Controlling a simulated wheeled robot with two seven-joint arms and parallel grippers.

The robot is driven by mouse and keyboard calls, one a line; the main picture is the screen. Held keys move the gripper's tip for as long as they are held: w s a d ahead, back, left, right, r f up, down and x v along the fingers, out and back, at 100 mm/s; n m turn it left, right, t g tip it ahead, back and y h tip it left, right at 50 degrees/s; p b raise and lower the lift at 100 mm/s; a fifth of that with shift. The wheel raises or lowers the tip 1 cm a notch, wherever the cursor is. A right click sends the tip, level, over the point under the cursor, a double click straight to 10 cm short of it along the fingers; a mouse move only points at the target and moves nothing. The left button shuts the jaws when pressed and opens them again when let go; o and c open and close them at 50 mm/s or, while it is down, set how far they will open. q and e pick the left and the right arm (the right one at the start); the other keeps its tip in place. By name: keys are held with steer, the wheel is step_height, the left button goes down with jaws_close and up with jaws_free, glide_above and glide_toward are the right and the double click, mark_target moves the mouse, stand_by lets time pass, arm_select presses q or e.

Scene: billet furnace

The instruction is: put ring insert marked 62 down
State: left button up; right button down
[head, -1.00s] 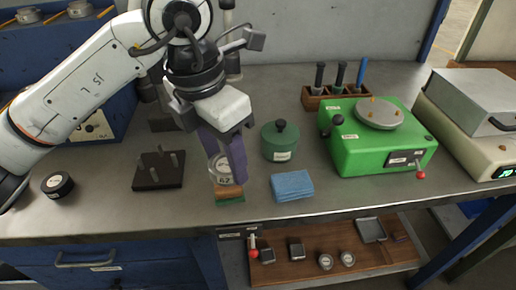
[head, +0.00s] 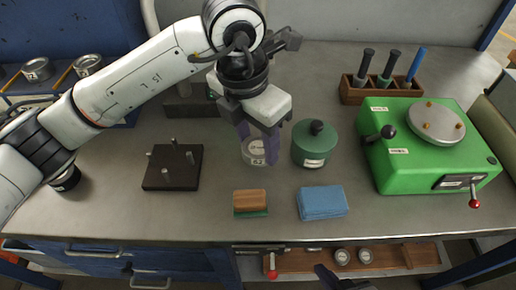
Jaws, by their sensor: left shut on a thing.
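The ring insert (head: 256,155) is a pale metal ring with a white label on its front, too small to read surely now. My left gripper (head: 258,148) points down and is shut on it, with purple fingers on both sides. The insert is at or just above the bench top, left of the green lidded pot (head: 314,146); I cannot tell whether it touches the bench. A dark part at the bottom edge appears to be my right gripper (head: 338,278), mostly cut off, so its jaws cannot be judged.
A dark pegged plate (head: 172,178) is to the left. A brown and green block (head: 250,203) and blue cloths (head: 322,202) lie in front. A green machine (head: 425,150) and tool rack (head: 380,94) stand right. A lower wooden shelf (head: 300,262) holds more rings.

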mark_target(255, 147)
arm_select(q)
steer(key=shift+f, duration=1.45)
steer(key=shift+f, duration=0.1)
steer(key=shift+f, duration=0.15)
steer(key=o, duration=1.5)
step_height(255, 147, up, 12)
steer(key=s+a, duration=0.1)
steer(key=shift+s+a+b, duration=0.15)
steer(key=shift+b, duration=0.25)
